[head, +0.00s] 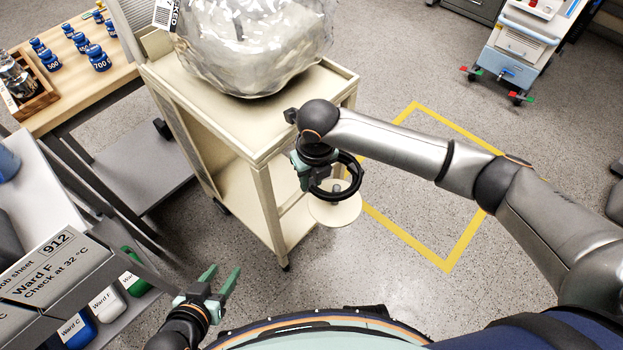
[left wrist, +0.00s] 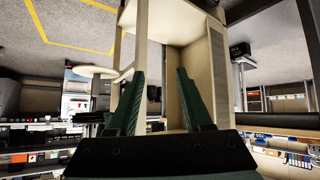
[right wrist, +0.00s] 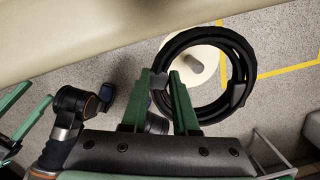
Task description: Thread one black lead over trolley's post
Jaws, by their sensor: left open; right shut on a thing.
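The beige trolley (head: 225,118) stands at the middle of the head view. A cream disc (head: 345,213) with a short grey post (right wrist: 196,63) shows at its near right side. My right gripper (head: 307,172) is shut on a coiled black lead (head: 357,172). In the right wrist view the lead (right wrist: 238,75) appears as a ring around the post, with the disc (right wrist: 210,58) behind it. I cannot tell whether the ring is over the post or held above its tip. My left gripper (head: 222,276) is open and empty, low and left of the trolley; its fingers also show in the left wrist view (left wrist: 160,75).
A large clear wrapped bundle (head: 250,45) sits on the trolley's top. A wooden table (head: 110,80) with blue weights is at the left. Shelves with grey bins (head: 45,265) stand near left. Yellow-marked floor (head: 420,190) is open beyond my right arm.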

